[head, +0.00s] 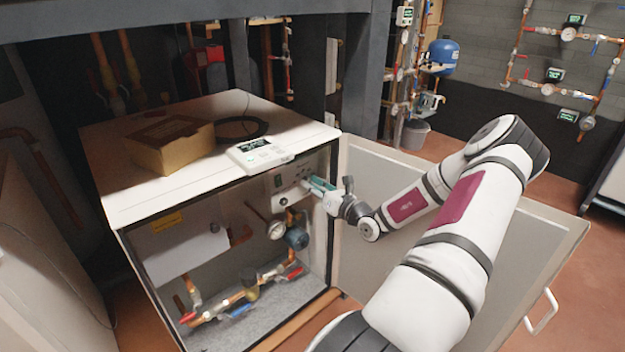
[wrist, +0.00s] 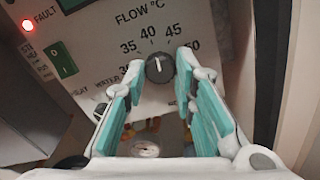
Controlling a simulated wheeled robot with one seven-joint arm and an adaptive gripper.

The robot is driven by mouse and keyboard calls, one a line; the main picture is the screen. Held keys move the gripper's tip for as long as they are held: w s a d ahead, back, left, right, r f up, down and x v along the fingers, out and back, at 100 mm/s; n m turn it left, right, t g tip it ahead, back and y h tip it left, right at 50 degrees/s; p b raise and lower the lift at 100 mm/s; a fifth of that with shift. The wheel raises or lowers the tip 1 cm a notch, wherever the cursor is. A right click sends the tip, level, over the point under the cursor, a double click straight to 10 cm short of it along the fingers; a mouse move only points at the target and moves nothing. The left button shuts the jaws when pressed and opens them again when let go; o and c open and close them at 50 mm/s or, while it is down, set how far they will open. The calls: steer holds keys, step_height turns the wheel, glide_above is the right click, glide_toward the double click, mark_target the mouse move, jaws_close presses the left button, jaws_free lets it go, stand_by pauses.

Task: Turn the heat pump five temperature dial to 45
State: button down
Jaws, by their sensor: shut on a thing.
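The temperature dial (wrist: 160,68) is a dark round knob with a pale pointer mark on a white panel (wrist: 105,35). The panel reads FLOW °C, with 35, 40, 45 and 50 around the dial. The pointer is up and slightly left, close to 40. My gripper (wrist: 160,64) is shut on the dial, with one teal-padded finger on each side of it. In the head view, my gripper (head: 312,185) reaches into the open front of the white heat pump cabinet (head: 120,205), at the upper right. The dial is hidden there.
A red fault lamp (wrist: 27,25) is lit beside a green switch (wrist: 60,60). The open cabinet door (head: 400,255) stands right of my gripper. Pipes and a gauge (head: 276,229) are below. A cardboard box (head: 172,145) and a controller (head: 265,150) are on top.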

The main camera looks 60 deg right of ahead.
steer(key=m+p, duration=0.5)
steer(key=p, duration=0.2)
steer(key=shift+m, duration=0.4)
steer(key=c, duration=1.3)
jaws_free()
steer(key=shift+s, duration=0.15)
steer(key=v, duration=1.1)
steer(key=shift+s+a, duration=0.2)
steer(key=shift+s, duration=0.2)
